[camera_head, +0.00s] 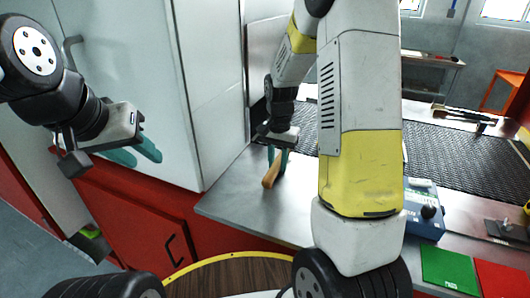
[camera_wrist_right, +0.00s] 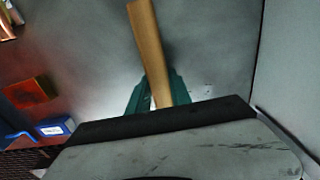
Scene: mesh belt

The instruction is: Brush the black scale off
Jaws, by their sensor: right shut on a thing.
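My right gripper (camera_head: 278,160) is shut on a tan wooden handle (camera_head: 271,174), above the left end of the grey metal counter. In the right wrist view the handle (camera_wrist_right: 147,45) runs between the teal fingers (camera_wrist_right: 158,90) and sticks out beyond them. Any bristles are hidden. The black mesh belt (camera_head: 445,155) lies to the right, partly hidden behind my right arm. I cannot tell black scale apart from the dark mesh. My left gripper (camera_head: 138,153) is empty, with its teal fingers apart, in front of the pale cabinet, away from the counter.
A blue box with a black knob (camera_head: 424,212) stands on the counter's front part. A green pad (camera_head: 448,268) and a red pad (camera_head: 503,278) are at the front right. A long tool (camera_head: 463,114) lies across the belt's far side. The counter's left end (camera_head: 230,200) is bare.

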